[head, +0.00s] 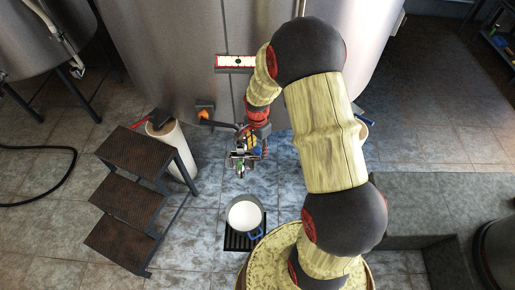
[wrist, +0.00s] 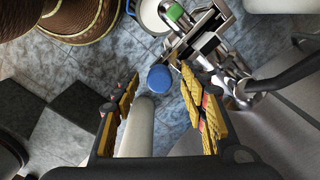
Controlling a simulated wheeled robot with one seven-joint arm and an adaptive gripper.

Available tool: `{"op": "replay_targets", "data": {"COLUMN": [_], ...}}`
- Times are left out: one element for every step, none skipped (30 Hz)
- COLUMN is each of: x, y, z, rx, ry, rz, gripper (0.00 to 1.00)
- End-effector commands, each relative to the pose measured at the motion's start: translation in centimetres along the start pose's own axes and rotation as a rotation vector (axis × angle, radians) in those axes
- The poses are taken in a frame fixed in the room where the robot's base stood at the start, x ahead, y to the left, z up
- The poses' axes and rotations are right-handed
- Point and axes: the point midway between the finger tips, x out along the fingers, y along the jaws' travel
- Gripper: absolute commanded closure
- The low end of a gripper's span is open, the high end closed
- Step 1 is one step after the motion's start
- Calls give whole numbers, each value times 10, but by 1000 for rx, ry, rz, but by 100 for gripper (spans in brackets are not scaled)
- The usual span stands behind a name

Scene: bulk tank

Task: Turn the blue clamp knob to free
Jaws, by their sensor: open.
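The blue clamp knob (wrist: 160,77) is a round blue cap in the wrist view, beside a shiny metal fitting (wrist: 205,42) with a green piece (wrist: 175,12). My gripper (wrist: 159,80) is open, its yellow-padded fingers on either side of the knob in the picture. No finger visibly touches it, and the depth between them is hard to tell. In the head view my gripper (head: 245,156) is low in front of the steel tank (head: 170,60), at the metal fitting. The knob is not clear there, among the gripper and fitting.
A bucket of white liquid (head: 245,214) stands on a black grate below the fitting. Brown steps (head: 135,190) and a white cylinder (head: 178,148) are to the left. A pipe with an orange part (head: 203,115) is beside my gripper. A pale cylinder (wrist: 137,127) shows between my fingers.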

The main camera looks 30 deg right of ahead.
Motion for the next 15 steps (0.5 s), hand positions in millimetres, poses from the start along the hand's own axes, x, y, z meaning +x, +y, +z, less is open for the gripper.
{"op": "replay_targets", "data": {"x": [0, 0, 0, 0, 0, 0, 0, 0, 0, 0, 0, 0, 0, 0, 0], "y": [0, 0, 0, 0, 0, 0, 0, 0, 0, 0, 0, 0, 0, 0, 0], "z": [0, 0, 0, 0, 0, 0, 0, 0, 0, 0, 0, 0, 0, 0, 0], "rx": [0, 0, 0, 0, 0, 0, 0, 0, 0, 0, 0, 0, 0, 0, 0], "ry": [0, 0, 0, 0, 0, 0, 0, 0, 0, 0, 0, 0, 0, 0, 0], "rz": [0, 0, 0, 0, 0, 0, 0, 0, 0, 0, 0, 0, 1, 0, 0], "gripper": [57, 59, 61, 63, 65, 67, 69, 70, 73, 74, 76, 78, 80, 82, 84]}}
